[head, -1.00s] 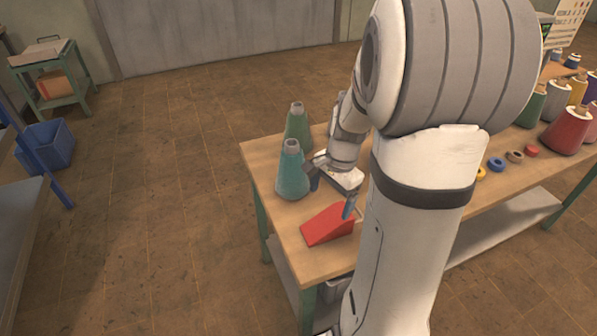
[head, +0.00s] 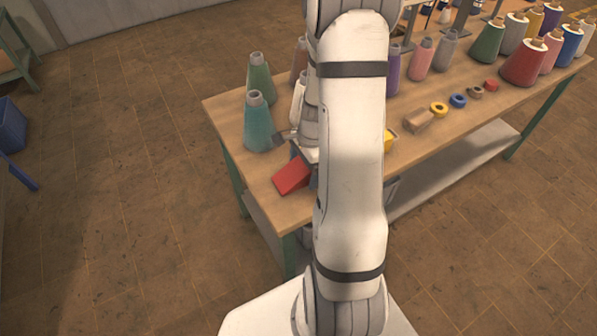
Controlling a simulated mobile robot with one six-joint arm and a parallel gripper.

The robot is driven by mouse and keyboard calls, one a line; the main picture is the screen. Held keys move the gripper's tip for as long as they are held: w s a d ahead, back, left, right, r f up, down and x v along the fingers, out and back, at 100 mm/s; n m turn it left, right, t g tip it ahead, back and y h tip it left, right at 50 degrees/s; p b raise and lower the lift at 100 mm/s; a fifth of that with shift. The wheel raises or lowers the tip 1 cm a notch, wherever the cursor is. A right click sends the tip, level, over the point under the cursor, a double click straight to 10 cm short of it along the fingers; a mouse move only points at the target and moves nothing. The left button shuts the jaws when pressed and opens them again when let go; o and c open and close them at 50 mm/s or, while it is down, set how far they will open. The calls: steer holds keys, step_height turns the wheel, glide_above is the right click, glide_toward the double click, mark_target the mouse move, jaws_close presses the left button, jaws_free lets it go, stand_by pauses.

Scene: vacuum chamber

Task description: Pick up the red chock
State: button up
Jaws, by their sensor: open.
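The red chock (head: 291,177) is a wedge lying on the wooden tabletop near the table's left end. Its right part is hidden behind my gripper and arm. My gripper (head: 298,158) is open and empty, just behind and to the right of the chock in the picture. One finger shows on its left side and another beside the chock's right edge. I cannot tell whether a finger touches the chock or how high the gripper is above the table.
A teal cone (head: 257,122) and a green cone (head: 260,78) stand close to the gripper's left. A white cone (head: 298,98) is partly behind my arm. A brown block (head: 418,120), small rings and several thread cones stand to the right. The table's front left corner is bare.

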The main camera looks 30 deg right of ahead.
steer(key=shift+c, duration=0.6)
steer(key=c, duration=1.2)
